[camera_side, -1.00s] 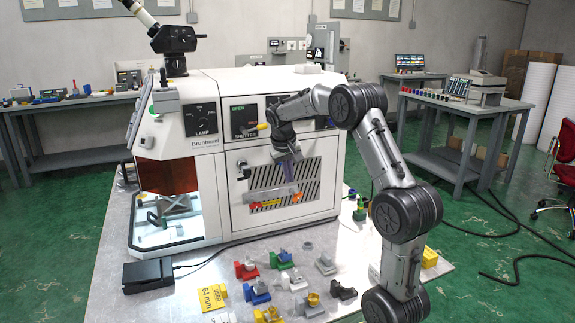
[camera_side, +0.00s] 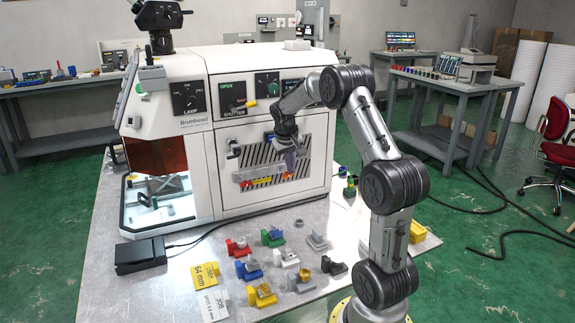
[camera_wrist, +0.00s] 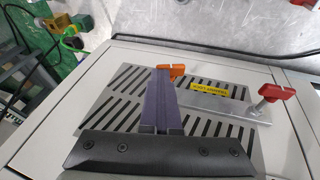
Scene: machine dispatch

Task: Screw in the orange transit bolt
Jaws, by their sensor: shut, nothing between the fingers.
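My gripper (camera_side: 290,166) is shut and empty in front of the white machine's vented door, its purple fingers pointing down. In the wrist view the fingertips (camera_wrist: 163,72) are at the orange transit bolt (camera_wrist: 177,70); I cannot tell whether they touch it. The bolt's head shows just beyond and to the right of the tips, its shaft hidden. In the side view the orange bolt (camera_side: 287,176) is small, near the right end of a metal bar on the door. The bar (camera_wrist: 240,108) carries a yellow label (camera_wrist: 209,90) and a red-handled screw (camera_wrist: 276,93).
The white machine (camera_side: 222,150) stands on a metal table. Several coloured fixture blocks, including a blue one (camera_side: 248,270), lie in front of it. A yellow 64 mm card (camera_side: 206,275) and a black pedal (camera_side: 140,255) lie at the left.

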